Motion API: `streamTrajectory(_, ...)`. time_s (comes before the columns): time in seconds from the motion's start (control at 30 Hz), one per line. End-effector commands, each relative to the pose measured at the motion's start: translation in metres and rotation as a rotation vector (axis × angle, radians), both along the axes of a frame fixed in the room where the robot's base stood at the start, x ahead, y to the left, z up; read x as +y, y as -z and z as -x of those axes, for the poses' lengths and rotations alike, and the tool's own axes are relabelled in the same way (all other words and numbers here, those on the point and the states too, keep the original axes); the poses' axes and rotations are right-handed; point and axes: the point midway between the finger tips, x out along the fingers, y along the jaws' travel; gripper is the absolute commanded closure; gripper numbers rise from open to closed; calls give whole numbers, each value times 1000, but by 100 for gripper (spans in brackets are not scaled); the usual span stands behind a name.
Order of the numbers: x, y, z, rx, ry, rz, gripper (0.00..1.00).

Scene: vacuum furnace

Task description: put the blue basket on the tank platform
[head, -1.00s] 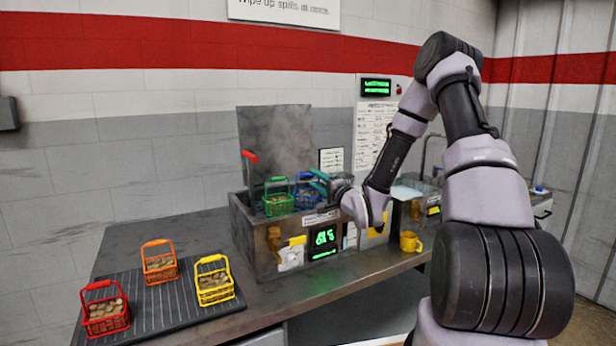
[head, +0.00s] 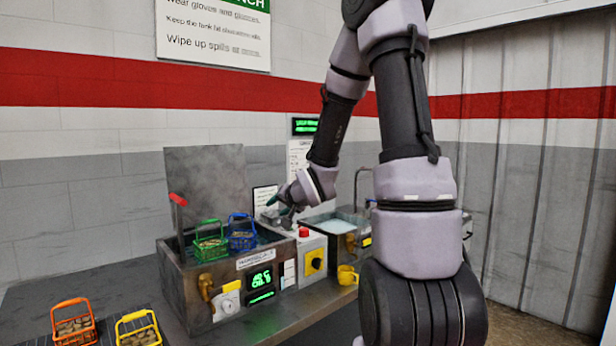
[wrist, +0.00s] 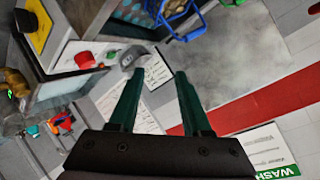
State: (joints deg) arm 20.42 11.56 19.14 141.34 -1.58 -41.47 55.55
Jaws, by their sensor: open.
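The blue basket (head: 241,232) sits at the tank (head: 215,275), just right of the green basket (head: 210,240), with its handle upright. In the wrist view the blue basket (wrist: 182,14) shows at the top, beyond and right of my fingertips, apart from them. My gripper (wrist: 155,62) is open with two dark green fingers and nothing between them. In the head view my gripper (head: 275,213) is right of the blue basket, above the tank's right end. Whether the basket rests on the platform is hidden by the tank's front wall.
A lid (head: 208,190) stands upright behind the tank, with a red-handled lever (head: 178,200) at its left. Orange (head: 73,325) and yellow (head: 138,330) baskets stand front left.

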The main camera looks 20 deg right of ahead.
Motion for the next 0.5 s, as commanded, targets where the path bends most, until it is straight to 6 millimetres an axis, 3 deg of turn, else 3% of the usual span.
streamTrajectory(0.03,-3,-19,10,20,12,57,52)
streamTrajectory(0.27,-16,-77,84,185,47,227,52)
streamTrajectory(0.5,-3,-122,191,343,-30,245,52)
